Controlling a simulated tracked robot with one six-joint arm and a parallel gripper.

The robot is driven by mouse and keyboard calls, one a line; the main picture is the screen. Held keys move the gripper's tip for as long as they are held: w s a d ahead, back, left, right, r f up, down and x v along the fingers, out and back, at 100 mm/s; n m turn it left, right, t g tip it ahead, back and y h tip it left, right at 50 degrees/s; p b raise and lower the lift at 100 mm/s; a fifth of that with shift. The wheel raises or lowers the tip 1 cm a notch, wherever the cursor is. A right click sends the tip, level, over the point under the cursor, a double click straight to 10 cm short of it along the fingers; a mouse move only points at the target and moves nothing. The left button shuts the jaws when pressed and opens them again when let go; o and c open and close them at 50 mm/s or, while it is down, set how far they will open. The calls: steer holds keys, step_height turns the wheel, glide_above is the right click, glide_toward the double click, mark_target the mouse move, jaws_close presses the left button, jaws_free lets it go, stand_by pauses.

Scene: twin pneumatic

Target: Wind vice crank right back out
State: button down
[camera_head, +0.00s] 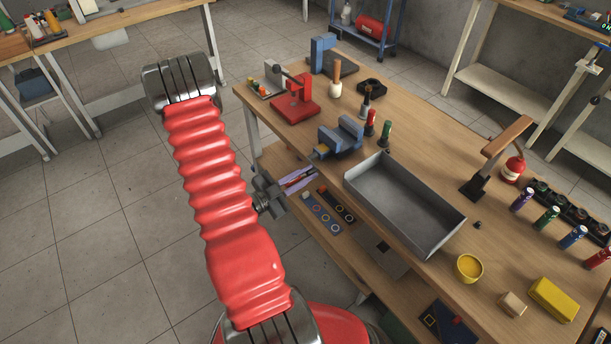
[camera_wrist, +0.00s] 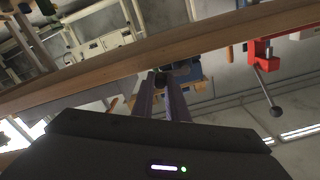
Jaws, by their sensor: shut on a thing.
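The blue vice (camera_head: 341,137) stands at the near-left edge of the wooden workbench, with a small yellow part at its front end. My gripper (camera_head: 312,170) is just off the bench edge, below and left of the vice, its purple fingers pointing toward it. In the wrist view, the two fingers of my gripper (camera_wrist: 164,84) reach up to a dark piece at the vice's front and are shut on it; it appears to be the vice crank. The fingers mostly hide the crank, so its turn angle cannot be told. Blue parts of the vice (camera_wrist: 196,95) show behind them.
A red lever press (camera_head: 295,108) stands on the workbench (camera_head: 425,150), left of the vice. Red and green screwdrivers are close behind the vice. A grey metal tray (camera_head: 405,205) lies to its right. A lower shelf with flat panels lies beneath my gripper.

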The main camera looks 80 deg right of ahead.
stand_by(0.3)
steer(key=c, duration=1.7)
jaws_free()
steer(key=shift+c, duration=0.2)
steer(key=shift+w+a, duration=0.1)
steer(key=v, duration=1.3)
steer(key=shift+w+a, duration=0.2)
